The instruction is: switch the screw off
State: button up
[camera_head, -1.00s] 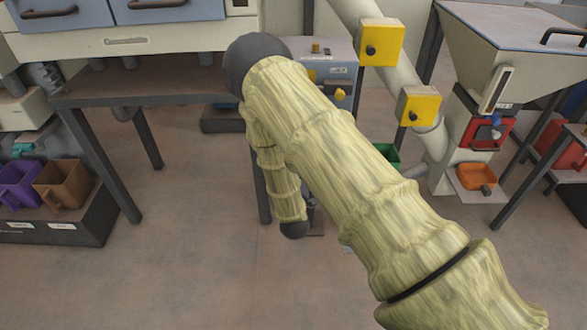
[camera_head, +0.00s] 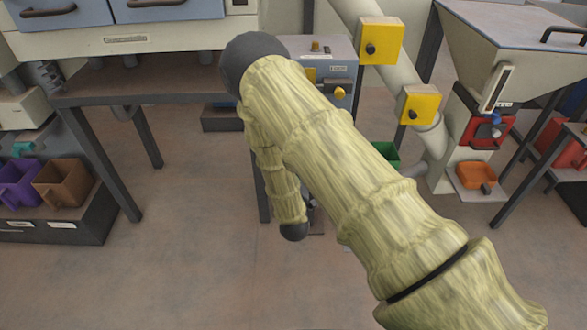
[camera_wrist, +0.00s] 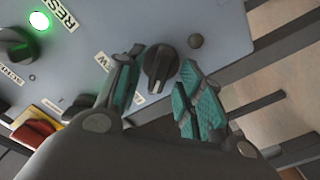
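In the wrist view, a dark rotary knob (camera_wrist: 160,62) with a pale pointer line sits on a blue-grey panel (camera_wrist: 222,22). The label beside it is partly covered by a finger; only its last letters, "EW", show. My gripper (camera_wrist: 162,66) is open, with its teal-padded fingers on either side of this knob. A gap shows beside the right finger; whether the left finger touches the knob I cannot tell. In the head view my gripper is mostly hidden behind my arm.
The panel also has a second dark knob (camera_wrist: 14,46), a lit green lamp (camera_wrist: 39,20) and a red control on yellow (camera_wrist: 36,130). In the head view, yellow switch boxes (camera_head: 380,41) sit on a slanted tube, and an orange tray (camera_head: 476,176) stands at right.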

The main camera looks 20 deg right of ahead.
jog(key=v, duration=1.1)
dwell(1.1)
